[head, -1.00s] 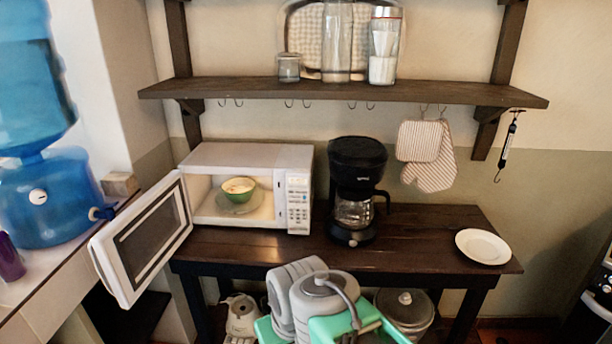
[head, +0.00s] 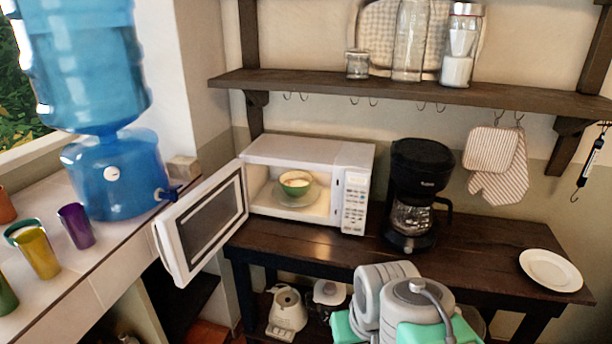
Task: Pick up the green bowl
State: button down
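The green bowl (head: 295,183) sits inside the open white microwave (head: 268,152), on its glass plate. The bowl is upright and something pale shows inside it. The microwave door (head: 204,226) is swung wide open to the left. My arm, grey and teal, shows at the bottom of the head view, in front of the table and well apart from the bowl. My gripper's fingers do not show.
A black coffee maker (head: 414,190) stands right of the microwave on the dark wooden table (head: 470,250). A white plate (head: 550,270) lies at the table's right end. A wooden shelf (head: 400,94) hangs above. Cups and a blue water dispenser (head: 115,175) stand on the left counter.

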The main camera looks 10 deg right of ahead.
aim_at(295, 184)
jog(key=z, duration=0.75)
jog(key=i, duration=1.05)
jog(key=u, duration=2.8)
